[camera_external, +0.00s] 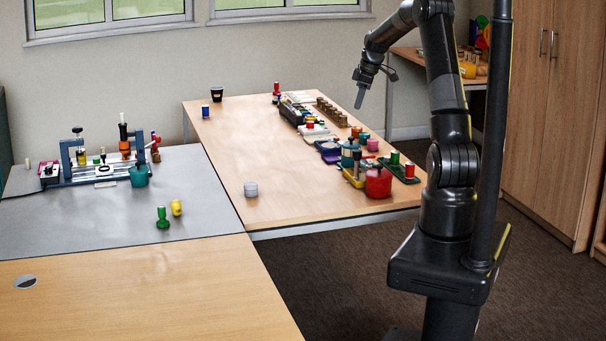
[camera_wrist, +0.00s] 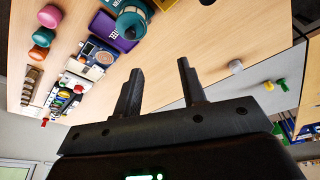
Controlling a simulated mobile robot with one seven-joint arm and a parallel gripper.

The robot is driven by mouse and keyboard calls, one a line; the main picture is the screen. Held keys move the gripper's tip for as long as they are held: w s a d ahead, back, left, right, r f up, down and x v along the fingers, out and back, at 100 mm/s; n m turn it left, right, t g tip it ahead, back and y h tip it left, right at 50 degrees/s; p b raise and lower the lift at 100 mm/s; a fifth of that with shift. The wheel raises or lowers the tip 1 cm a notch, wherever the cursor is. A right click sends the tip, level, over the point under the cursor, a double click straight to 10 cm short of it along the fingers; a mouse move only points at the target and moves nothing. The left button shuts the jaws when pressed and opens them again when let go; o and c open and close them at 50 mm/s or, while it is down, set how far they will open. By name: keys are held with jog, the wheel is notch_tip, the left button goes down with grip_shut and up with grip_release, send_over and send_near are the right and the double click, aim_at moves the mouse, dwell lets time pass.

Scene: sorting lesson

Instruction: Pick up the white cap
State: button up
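The white cap (camera_external: 251,189), a small pale round piece, stands alone near the front left edge of the wooden table (camera_external: 240,140). In the wrist view it shows as a small pale disc (camera_wrist: 235,66) to the right of the fingers. My gripper (camera_external: 360,97) is up in the air over the table's right side, well away from the cap. In the wrist view my gripper's two fingers (camera_wrist: 160,67) are spread apart with nothing between them.
Several coloured pieces, a red pot (camera_external: 378,183) and a teal pot (camera_external: 347,152) crowd the table's right side. A dark cup (camera_external: 217,94) and a blue piece (camera_external: 205,111) stand at the back left. Bare wood surrounds the cap. Green (camera_external: 163,218) and yellow (camera_external: 176,208) pieces stand on the grey mat.

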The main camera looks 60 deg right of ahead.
jog(key=s+d+f, duration=0.3)
jog(key=d+f, duration=0.3)
jog(key=d, duration=0.2)
jog(key=t, duration=0.1)
send_near(389, 157)
jog(key=shift+y, duration=0.4)
jog(key=x, duration=0.5)
jog(key=d+x, duration=0.1)
jog(key=x, duration=0.2)
jog(key=shift+w+f, duration=0.1)
jog(key=shift+f, duration=0.05)
jog(key=shift+c, duration=0.2)
jog(key=c, duration=0.7)
